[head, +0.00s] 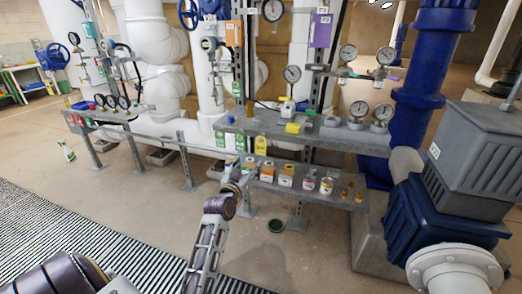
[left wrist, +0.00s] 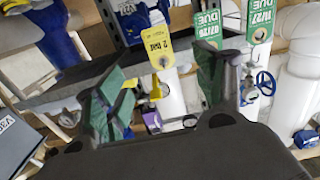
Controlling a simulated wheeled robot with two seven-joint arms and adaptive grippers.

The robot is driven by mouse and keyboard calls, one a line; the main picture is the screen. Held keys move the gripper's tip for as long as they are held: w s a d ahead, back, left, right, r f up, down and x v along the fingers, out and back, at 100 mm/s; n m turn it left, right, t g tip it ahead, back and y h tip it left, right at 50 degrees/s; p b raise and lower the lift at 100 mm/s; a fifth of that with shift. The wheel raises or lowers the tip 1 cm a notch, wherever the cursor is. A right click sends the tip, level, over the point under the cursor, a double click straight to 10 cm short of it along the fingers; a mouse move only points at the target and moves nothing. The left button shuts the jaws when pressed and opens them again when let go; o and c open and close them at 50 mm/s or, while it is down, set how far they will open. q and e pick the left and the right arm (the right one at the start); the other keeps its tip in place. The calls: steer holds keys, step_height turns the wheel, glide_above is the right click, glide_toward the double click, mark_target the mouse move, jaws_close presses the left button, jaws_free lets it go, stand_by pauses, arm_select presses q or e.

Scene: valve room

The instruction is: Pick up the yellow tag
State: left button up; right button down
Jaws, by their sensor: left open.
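The yellow tag (head: 261,144) hangs at the front edge of the upper grey shelf in the head view, to the right of green tags (head: 240,141). In the left wrist view the yellow tag (left wrist: 157,47) shows its lettered face between my fingers and beyond them, apart from both. My left gripper (head: 236,178) is below and left of the tag in the head view, near the left end of the lower shelf. In the left wrist view my left gripper (left wrist: 174,68) is open and empty, with green finger pads. My right gripper is not in view.
Small boxes (head: 286,175) and jars stand on the lower shelf (head: 300,191), close to the gripper. The upper shelf (head: 350,137) carries gauges and a yellow item (head: 296,128). A blue pump (head: 450,215) stands at right.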

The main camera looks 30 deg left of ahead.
arm_select(q)
steer(key=shift+w, duration=0.1)
steer(key=b, duration=0.2)
glide_toward(261, 145)
steer(key=shift+w+a+f, duration=0.65)
steer(key=shift+w, duration=1.1)
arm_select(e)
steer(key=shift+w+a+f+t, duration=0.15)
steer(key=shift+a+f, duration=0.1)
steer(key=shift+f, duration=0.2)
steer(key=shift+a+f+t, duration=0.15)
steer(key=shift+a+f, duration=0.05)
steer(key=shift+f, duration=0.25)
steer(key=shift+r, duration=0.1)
arm_select(q)
steer(key=shift+w, duration=0.1)
